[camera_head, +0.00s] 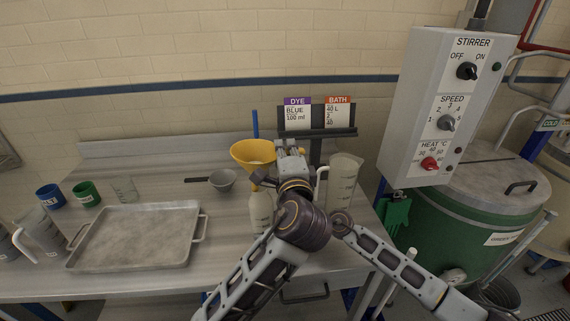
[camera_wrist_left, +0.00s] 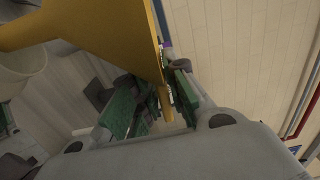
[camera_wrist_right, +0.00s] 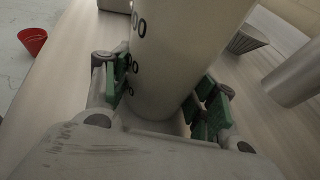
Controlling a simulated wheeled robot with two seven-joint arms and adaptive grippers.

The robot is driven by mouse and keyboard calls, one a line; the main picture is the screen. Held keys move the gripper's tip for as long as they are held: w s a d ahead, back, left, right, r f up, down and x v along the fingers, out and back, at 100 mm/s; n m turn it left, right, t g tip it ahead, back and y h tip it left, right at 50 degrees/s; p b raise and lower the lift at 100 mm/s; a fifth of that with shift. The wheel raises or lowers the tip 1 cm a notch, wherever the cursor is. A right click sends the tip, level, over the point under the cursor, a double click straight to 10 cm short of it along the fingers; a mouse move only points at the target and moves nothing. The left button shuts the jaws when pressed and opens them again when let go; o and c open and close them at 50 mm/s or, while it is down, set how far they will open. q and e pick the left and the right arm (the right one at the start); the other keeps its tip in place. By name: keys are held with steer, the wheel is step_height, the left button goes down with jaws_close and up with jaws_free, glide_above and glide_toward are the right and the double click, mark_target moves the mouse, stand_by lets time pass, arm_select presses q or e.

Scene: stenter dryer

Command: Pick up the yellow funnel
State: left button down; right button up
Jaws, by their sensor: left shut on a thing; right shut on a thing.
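The yellow funnel (camera_head: 252,153) has its wide mouth facing up, above the worktop. My left gripper (camera_head: 281,152) is beside its right side. In the left wrist view the funnel (camera_wrist_left: 95,35) fills the upper left, and the green pads of the left gripper (camera_wrist_left: 163,105) are shut on a narrow yellow part of it. In the right wrist view my right gripper (camera_wrist_right: 165,95) is shut on a pale bottle (camera_wrist_right: 178,50) with black marks. In the head view this looks like the pale bottle (camera_head: 260,210); my left arm hides the right gripper there.
A white jug (camera_head: 343,180) stands close at right, near the sign stand (camera_head: 318,133). The stirrer box (camera_head: 440,105) and green vat (camera_head: 455,235) are at right.

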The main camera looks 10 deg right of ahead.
arm_select(q)
steer(key=shift+r, duration=2.25)
arm_select(e)
steer(key=shift+f, duration=0.1)
steer(key=o, duration=0.9)
steer(key=shift+d, duration=0.15)
steer(key=shift+v, duration=5.9)
steer(key=shift+s, duration=0.1)
arm_select(q)
steer(key=shift+s+f, duration=0.1)
arm_select(e)
steer(key=shift+s, duration=0.15)
